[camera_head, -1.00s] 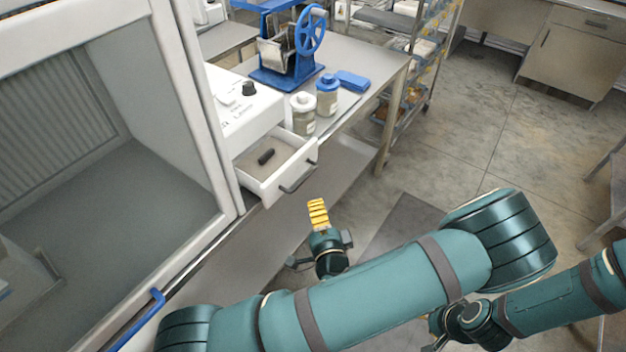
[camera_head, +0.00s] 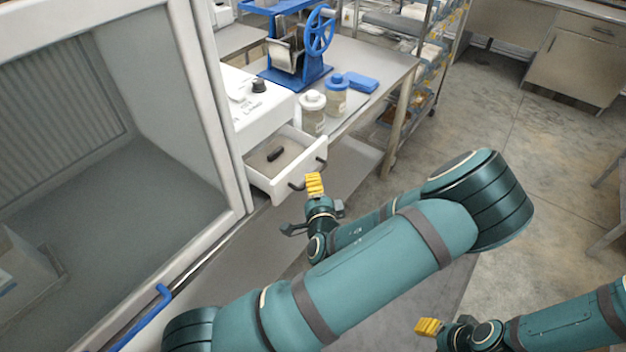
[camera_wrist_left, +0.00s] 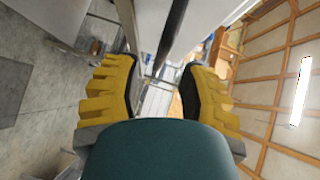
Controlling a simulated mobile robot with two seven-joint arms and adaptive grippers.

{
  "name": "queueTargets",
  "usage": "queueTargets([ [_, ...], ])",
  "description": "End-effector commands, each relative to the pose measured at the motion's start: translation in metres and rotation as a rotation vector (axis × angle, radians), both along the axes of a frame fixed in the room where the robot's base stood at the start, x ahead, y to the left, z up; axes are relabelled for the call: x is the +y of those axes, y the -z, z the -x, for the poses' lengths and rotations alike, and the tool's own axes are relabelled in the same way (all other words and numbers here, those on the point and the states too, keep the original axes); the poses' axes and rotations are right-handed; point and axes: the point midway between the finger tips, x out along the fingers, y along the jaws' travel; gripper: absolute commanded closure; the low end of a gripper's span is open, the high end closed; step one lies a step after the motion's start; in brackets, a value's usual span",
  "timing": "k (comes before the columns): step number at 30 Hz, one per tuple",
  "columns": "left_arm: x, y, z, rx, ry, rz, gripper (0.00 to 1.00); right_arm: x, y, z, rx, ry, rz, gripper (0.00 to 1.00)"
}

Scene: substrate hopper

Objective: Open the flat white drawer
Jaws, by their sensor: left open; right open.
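My right gripper (camera_head: 428,326) is open and empty at the lower right, away from the drawer.
Two lidded jars (camera_head: 312,110) and (camera_head: 336,95), a blue flat item (camera_head: 361,82) and a blue hand-wheel device (camera_head: 300,50) stand on the metal table behind the drawer. A large grey-walled cabinet (camera_head: 224,120) is at left. Floor at right is open.

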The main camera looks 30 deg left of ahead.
Motion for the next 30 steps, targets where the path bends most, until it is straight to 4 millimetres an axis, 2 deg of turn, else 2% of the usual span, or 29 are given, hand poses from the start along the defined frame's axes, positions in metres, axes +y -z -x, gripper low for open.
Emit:
queueTargets([
  [3, 0.013, 0.003, -0.015, -0.001, -0.001, -0.001, 0.59, 0.000, 0.001, 0.000, 0.000, 0.000, 0.000, 0.53],
  [9, 0.024, 0.005, -0.029, 0.001, 0.000, -0.001, 0.59, 0.000, 0.001, 0.000, 0.001, 0.000, 0.000, 0.53],
  [20, 0.027, 0.006, -0.032, 0.000, 0.001, -0.001, 0.59, 0.000, 0.001, 0.000, 0.001, 0.000, 0.000, 0.53],
  [21, 0.027, 0.006, -0.032, 0.000, 0.001, -0.001, 0.66, 0.000, 0.001, 0.000, 0.001, 0.000, 0.000, 0.53],
  [24, 0.027, 0.006, -0.032, 0.000, 0.001, -0.001, 1.00, 0.000, 0.001, 0.000, 0.001, 0.000, 0.000, 0.53],
  [30, 0.027, 0.006, -0.032, 0.000, 0.001, -0.001, 1.00, 0.000, 0.001, 0.000, 0.001, 0.000, 0.000, 0.53],
])
